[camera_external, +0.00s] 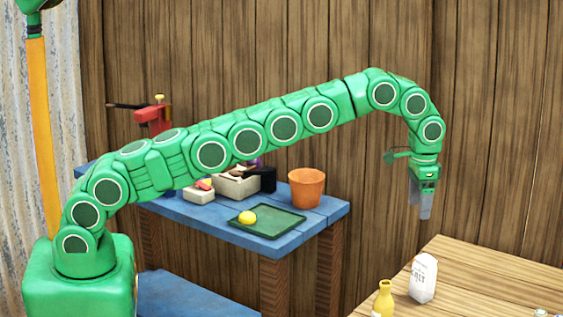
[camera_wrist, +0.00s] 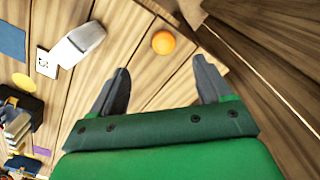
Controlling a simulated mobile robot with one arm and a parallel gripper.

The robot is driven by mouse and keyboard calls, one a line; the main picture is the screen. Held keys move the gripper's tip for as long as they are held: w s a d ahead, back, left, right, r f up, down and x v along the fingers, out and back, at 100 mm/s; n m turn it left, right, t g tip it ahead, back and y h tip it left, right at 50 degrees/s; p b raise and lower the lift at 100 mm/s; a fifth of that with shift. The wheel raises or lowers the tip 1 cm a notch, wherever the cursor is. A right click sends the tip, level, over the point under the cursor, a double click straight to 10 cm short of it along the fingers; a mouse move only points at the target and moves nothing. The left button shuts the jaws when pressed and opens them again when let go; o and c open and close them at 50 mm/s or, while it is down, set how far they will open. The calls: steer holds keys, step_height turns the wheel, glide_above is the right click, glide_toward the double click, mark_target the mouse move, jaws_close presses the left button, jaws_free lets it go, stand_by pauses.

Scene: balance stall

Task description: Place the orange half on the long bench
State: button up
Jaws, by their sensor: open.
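A round orange piece (camera_wrist: 163,42), which looks like the orange half, lies on a wooden plank top (camera_wrist: 150,75) in the wrist view. My gripper (camera_wrist: 162,68) is open and empty, and the orange piece shows just beyond and between its fingertips, apart from them. In the external view my gripper (camera_external: 421,203) points down, above and beyond the far left corner of the wooden top (camera_external: 460,262). I cannot pick out the orange piece in that view. I cannot tell for sure whether this wooden top is the long bench.
A white carton (camera_external: 423,278) and a yellow bottle (camera_external: 384,299) stand on the wooden top. A blue table (camera_external: 190,212) at the back left holds a green tray (camera_external: 270,229) with a yellow round piece (camera_external: 246,217), an orange pot (camera_external: 306,188) and a red device (camera_external: 154,117). A plank wall stands behind.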

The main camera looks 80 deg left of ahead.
steer(key=s+r, duration=0.6)
steer(key=s, duration=0.4)
steer(key=s+r, duration=0.5)
steer(key=s, duration=0.4)
steer(key=s+r, duration=0.6)
steer(key=s, duration=0.4)
steer(key=s+f, duration=0.3)
steer(key=s, duration=1.5)
steer(key=s+f+g, duration=0.1)
steer(key=s+f, duration=0.2)
steer(key=s, duration=1.6)
steer(key=shift+f+g, duration=0.2)
steer(key=shift+g, duration=0.1)
